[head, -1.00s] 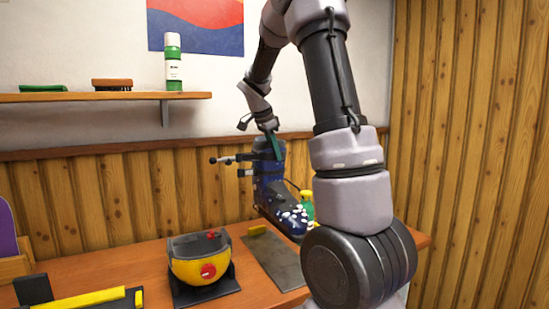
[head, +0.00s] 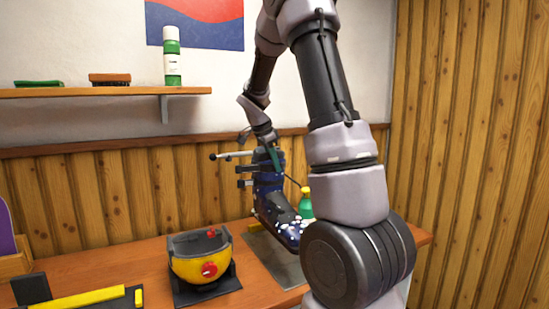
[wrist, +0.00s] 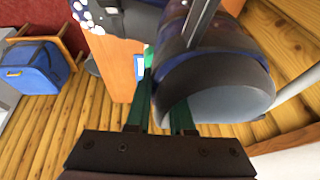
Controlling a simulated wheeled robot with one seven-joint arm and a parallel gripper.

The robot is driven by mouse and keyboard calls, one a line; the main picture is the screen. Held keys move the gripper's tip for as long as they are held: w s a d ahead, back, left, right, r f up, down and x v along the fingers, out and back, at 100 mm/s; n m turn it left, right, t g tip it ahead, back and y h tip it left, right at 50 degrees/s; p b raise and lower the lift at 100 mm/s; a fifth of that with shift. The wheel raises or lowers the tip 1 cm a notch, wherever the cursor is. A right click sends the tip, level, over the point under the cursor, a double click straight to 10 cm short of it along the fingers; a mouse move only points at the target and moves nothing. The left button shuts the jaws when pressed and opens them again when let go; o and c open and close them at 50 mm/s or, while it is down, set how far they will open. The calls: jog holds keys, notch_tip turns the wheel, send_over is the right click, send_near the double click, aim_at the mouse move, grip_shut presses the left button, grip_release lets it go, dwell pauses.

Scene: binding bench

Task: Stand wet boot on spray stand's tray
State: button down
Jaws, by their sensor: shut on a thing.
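The wet boot (head: 268,198) is dark blue with white spots and stands roughly upright, toe to the lower right. My gripper (head: 268,152) is shut on the rim of its shaft, from above. In the wrist view, my gripper's green fingers (wrist: 163,95) straddle the wall of the boot (wrist: 215,75), whose opening faces the camera. The spray stand's grey tray (head: 268,262) lies on the bench below the boot. I cannot tell whether the sole touches it. The stand's clamp rods (head: 232,155) show left of the shaft.
A green spray bottle (head: 305,206) with a yellow top stands right behind the boot. A yellow and black device (head: 200,264) sits on the bench (head: 140,262) left of the tray. A shelf (head: 100,92) is above. The wrist view shows a blue bag (wrist: 32,68).

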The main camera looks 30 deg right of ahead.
aim_at(276, 191)
jog(key=shift+f, duration=4.4)
jog(key=c, duration=0.7)
grip_release()
jog(key=shift+f, duration=0.1)
jog(key=v, duration=1.1)
jog(key=s+a+r+n+t+y, duration=0.2)
jog(key=s+a+r+n, duration=0.1)
jog(key=s, duration=0.5)
jog(key=s+a+r+n+t+y, duration=0.2)
jog(key=s+a+r+n, duration=0.2)
jog(key=s, duration=0.5)
jog(key=s+a+r+n+t+y, duration=0.1)
jog(key=s+a+r+n, duration=0.3)
jog(key=s, duration=0.4)
jog(key=r+n+y, duration=0.1)
jog(key=n, duration=0.1)
jog(key=shift+s+a+n+t, duration=0.25)
jog(key=shift+s+n+t, duration=0.15)
